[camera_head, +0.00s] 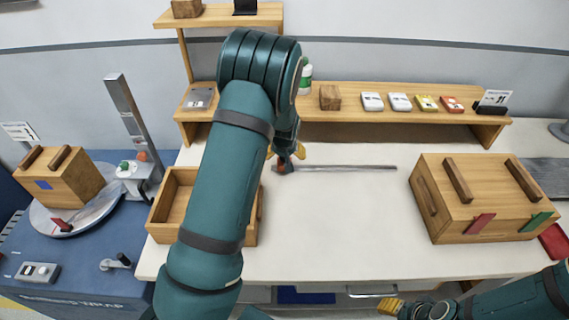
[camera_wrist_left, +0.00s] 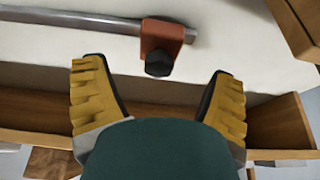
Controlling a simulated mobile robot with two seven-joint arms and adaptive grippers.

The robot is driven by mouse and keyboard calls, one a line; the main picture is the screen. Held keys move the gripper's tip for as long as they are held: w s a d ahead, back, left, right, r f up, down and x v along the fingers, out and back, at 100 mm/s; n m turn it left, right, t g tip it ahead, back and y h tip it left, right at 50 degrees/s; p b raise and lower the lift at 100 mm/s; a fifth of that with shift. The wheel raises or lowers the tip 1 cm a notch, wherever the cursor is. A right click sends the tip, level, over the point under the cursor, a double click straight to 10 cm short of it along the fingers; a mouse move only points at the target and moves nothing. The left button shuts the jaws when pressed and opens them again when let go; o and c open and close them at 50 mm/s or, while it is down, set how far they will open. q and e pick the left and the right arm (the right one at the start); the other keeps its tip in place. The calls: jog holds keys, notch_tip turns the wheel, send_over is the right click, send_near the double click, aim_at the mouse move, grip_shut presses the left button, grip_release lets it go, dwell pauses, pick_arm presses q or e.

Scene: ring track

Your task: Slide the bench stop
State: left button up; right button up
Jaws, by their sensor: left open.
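The bench stop (camera_head: 284,168) is a small red-brown block at the left end of a thin metal rail (camera_head: 345,168) on the white bench. In the left wrist view the stop (camera_wrist_left: 164,38) sits around the rail (camera_wrist_left: 85,19) near its end, with a dark knob (camera_wrist_left: 159,62) facing my gripper. My left gripper (camera_head: 285,153) is open right at the stop, partly hidden by my arm. In the left wrist view its yellow fingers lie on either side of the knob, apart from it. My right gripper (camera_head: 390,307) is at the bottom right, away from the rail; its jaw gap is unclear.
A wooden shelf (camera_head: 385,88) with small boxes runs behind the rail. An open wooden tray (camera_head: 163,233) lies left, partly behind my arm. A large wooden box (camera_head: 440,215) stands right. A blue station (camera_head: 75,285) is far left. The bench middle is clear.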

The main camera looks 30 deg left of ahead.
aim_at(285, 161)
pick_arm(q)
jog(key=x, duration=0.6)
jog(key=shift+b, duration=0.3)
jog(key=c, duration=1.3)
